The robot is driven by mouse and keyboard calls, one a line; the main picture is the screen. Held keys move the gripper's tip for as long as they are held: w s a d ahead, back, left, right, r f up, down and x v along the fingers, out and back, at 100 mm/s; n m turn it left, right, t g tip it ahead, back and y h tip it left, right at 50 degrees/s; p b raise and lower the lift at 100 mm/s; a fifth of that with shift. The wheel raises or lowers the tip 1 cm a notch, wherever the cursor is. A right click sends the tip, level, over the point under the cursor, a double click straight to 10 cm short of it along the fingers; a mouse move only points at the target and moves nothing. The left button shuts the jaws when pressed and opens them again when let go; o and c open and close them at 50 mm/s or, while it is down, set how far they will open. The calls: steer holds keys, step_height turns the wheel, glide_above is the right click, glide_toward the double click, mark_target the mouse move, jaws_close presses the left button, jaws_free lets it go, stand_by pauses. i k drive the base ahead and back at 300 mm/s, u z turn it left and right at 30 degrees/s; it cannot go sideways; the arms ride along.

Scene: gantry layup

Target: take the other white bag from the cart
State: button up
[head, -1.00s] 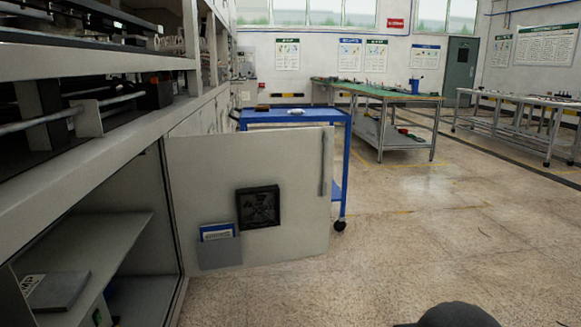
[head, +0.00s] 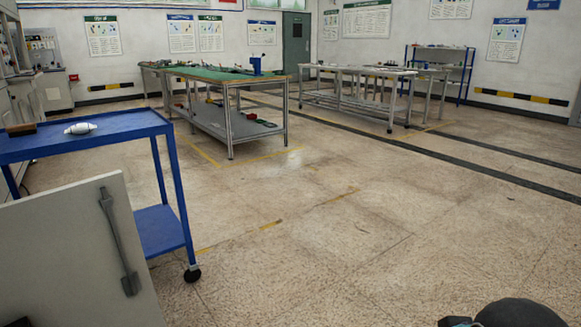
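The blue cart (head: 115,127) stands at the left in the head view, partly hidden behind an open cabinet door. One white bag (head: 80,128) lies on its top shelf, near the middle of what shows. A brown block (head: 21,129) lies to the left of the bag on the same shelf. A dark rounded part at the bottom right edge seems to be mine. My gripper's fingers do not show in this view.
The open cabinet door (head: 75,250) with its grey handle blocks the near left side. A green-topped workbench (head: 215,76) and a pale metal table (head: 350,70) stand farther back. The floor (head: 330,230) in the middle and right is clear.

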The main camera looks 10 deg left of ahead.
mark_target(79, 129)
steer(key=u, duration=0.05)
steer(key=i, duration=1.9)
steer(key=u, duration=1.4)
steer(key=i, duration=0.95)
steer(key=u, duration=1)
